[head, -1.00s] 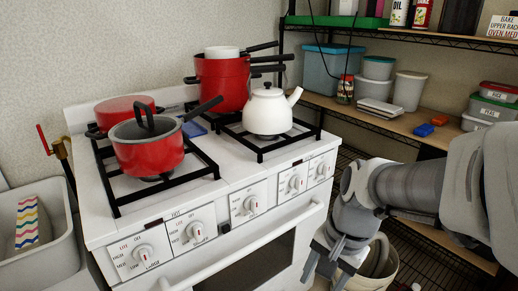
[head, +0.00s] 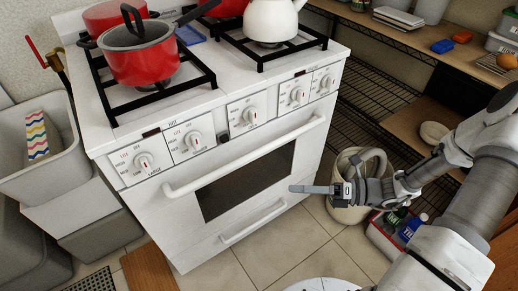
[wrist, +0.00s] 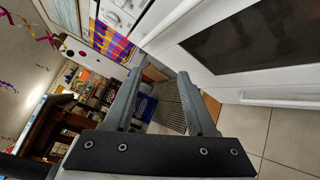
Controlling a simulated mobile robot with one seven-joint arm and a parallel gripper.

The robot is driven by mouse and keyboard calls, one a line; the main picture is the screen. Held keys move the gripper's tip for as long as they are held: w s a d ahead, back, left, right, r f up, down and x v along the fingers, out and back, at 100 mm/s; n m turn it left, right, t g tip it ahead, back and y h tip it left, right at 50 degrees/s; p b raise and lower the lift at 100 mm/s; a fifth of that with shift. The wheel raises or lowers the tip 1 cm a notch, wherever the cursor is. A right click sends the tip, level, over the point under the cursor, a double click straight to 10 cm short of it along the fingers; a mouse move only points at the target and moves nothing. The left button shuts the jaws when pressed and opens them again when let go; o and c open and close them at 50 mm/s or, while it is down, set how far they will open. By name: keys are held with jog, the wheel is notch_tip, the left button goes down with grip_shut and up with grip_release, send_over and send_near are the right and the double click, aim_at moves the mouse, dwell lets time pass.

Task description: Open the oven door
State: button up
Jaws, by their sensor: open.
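The white oven door (head: 180,208) has a dark window (head: 248,180) and looks shut. Its long white handle (head: 245,158) runs across the top, below the knobs. My gripper (head: 300,189) is in front of the door's right part, below the handle's right end, and points left in the head view. It looks apart from the door and handle. In the wrist view, my gripper (wrist: 160,75) has its two fingers spread with nothing between them. The door's window (wrist: 250,32) and handle (wrist: 172,24) show at the upper right there.
A lower drawer handle (head: 253,221) sits under the door. Red pots (head: 142,57) and a white kettle (head: 270,20) stand on the stove. Tiled floor before the oven is partly clear.

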aim_at(259, 153)
jog(key=w+d+f+m+t, duration=0.3)
jog(key=w+f+m+t, duration=0.1)
jog(key=m+t, duration=0.5)
jog(key=shift+m+g+y, duration=0.3)
jog(key=shift+m+g, duration=0.2)
jog(key=shift+m, duration=0.2)
jog(key=b+x, duration=0.1)
jog(key=x, duration=0.4)
jog(key=b+x, duration=0.1)
jog(key=x, duration=0.5)
jog(key=b+x, duration=0.1)
jog(key=x, duration=0.5)
jog(key=shift+w+d, duration=0.15)
jog(key=shift+w, duration=0.1)
grip_shut()
